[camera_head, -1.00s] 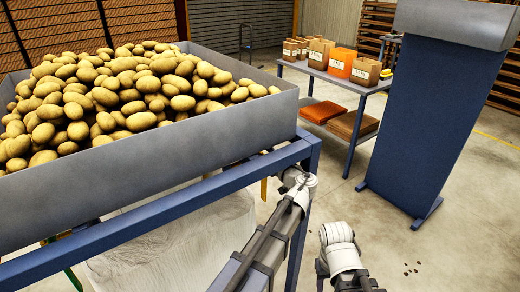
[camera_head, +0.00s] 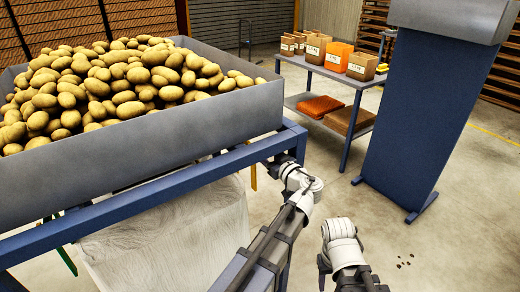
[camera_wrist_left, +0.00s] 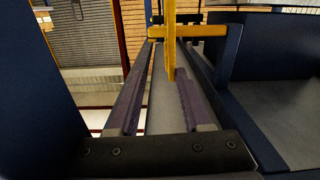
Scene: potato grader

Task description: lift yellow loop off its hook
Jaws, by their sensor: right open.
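In the left wrist view, a yellow strip (camera_wrist_left: 170,52) stands upright in line with the gap of my left gripper (camera_wrist_left: 160,100), with a yellow crossbar (camera_wrist_left: 190,31) at its upper part. The purple-padded fingers are apart, one on each side of the strip's lower end; I see no contact. The hook cannot be made out. In the head view, a small yellow piece (camera_head: 254,177) shows under the blue frame, left of my left wrist; I cannot tell if it is the loop. My right gripper (camera_head: 323,265) shows only in small part beside its white wrist, low in the picture, away from the frame.
A grey bin (camera_head: 150,165) heaped with potatoes (camera_head: 125,85) rests on a blue frame (camera_head: 190,181). A pale sheet (camera_head: 165,240) hangs below. A blue panel (camera_head: 430,110) stands at right, and a table (camera_head: 325,73) with boxes behind. The floor between is open.

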